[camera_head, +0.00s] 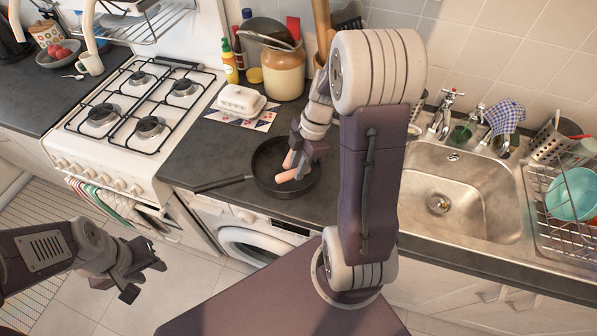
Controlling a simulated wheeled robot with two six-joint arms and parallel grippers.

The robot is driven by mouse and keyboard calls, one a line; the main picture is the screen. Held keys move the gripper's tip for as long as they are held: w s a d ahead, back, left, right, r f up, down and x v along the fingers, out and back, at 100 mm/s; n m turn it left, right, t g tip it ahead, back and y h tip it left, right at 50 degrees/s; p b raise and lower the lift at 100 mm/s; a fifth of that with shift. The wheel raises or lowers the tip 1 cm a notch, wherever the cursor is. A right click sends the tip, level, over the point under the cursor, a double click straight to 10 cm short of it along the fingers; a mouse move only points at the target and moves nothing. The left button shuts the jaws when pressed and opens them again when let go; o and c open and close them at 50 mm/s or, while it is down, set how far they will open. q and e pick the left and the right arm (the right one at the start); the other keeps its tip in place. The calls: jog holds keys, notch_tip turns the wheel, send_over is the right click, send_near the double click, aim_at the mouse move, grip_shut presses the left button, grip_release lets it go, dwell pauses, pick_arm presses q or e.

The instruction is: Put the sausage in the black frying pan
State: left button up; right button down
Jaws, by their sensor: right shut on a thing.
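The black frying pan (270,184) sits on the dark counter, its handle pointing left toward the stove. I cannot tell whether the two are one sausage. My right gripper (303,160) is over the pan, shut on the sausage and hiding part of it. I cannot tell whether the sausage touches the pan's bottom. My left gripper (145,279) is open and empty, low over the floor at the left.
A white butter dish (239,100) and a large brown-and-cream jar (283,75) stand behind the pan. The gas stove (140,105) is on the left, the sink (465,195) on the right. The washer (247,240) is under the counter.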

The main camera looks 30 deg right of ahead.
jog(key=shift+d+f, duration=0.1)
jog(key=shift+d, duration=0.15)
jog(key=x, duration=0.3)
jog(key=shift+d+f, duration=0.4)
jog(key=shift+f, duration=0.2)
jog(key=shift+f, duration=0.2)
jog(key=c, duration=1.5)
grip_release()
jog(key=shift+r, duration=0.1)
